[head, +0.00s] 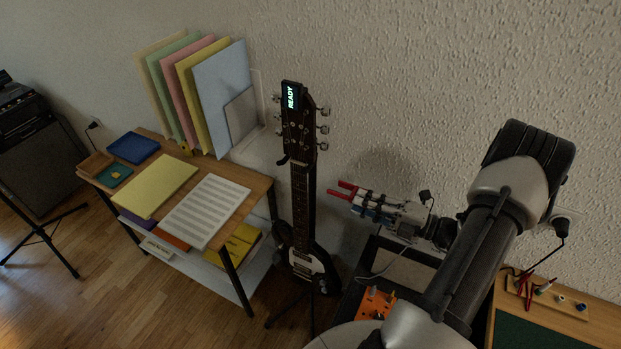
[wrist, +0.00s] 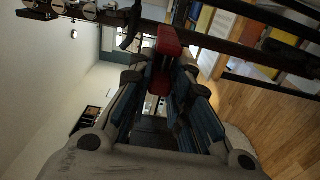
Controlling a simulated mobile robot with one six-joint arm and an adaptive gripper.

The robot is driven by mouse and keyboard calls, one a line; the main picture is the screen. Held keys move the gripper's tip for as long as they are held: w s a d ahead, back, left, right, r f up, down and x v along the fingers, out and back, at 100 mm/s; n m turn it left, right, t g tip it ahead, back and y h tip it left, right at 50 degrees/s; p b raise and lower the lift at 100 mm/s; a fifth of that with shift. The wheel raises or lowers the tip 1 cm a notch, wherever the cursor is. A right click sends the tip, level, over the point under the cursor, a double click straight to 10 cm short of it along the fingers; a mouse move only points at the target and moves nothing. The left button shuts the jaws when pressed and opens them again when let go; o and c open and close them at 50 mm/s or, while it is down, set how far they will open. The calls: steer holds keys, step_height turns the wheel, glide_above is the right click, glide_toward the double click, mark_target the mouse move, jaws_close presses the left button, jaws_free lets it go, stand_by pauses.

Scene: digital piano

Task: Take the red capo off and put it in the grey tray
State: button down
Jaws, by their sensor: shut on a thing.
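The red capo (head: 343,190) is held in my gripper (head: 372,203), its red arms pointing left toward the guitar. In the head view a gap shows between it and the guitar neck (head: 302,200). In the wrist view the capo (wrist: 167,42) sits between my fingertips (wrist: 155,78) and overlaps the dark neck (wrist: 235,48); the depth between them is hard to judge there. I cannot clearly pick out a grey tray. A pale grey-beige flat surface (head: 405,271) lies below my gripper, partly hidden by my arm.
The black guitar stands upright by the wall, with a lit tuner (head: 291,98) on its headstock. An orange box (head: 376,303) is below my gripper. The left table (head: 257,190) holds papers, folders and a blue tray (head: 134,147). A wooden bench (head: 603,318) is at right.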

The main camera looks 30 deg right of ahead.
steer(key=shift+v, duration=2.25)
steer(key=w+a+r, duration=0.1)
steer(key=w+a, duration=0.4)
steer(key=a, duration=0.5)
steer(key=w+a+r, duration=0.1)
steer(key=w+a, duration=0.4)
steer(key=a, duration=0.5)
steer(key=w+a+r, duration=0.1)
steer(key=w+a, duration=0.3)
steer(key=a, duration=0.5)
steer(key=shift+w+a+r+h, duration=0.25)
steer(key=shift+w+a+h, duration=0.05)
steer(key=shift+w+a, duration=0.1)
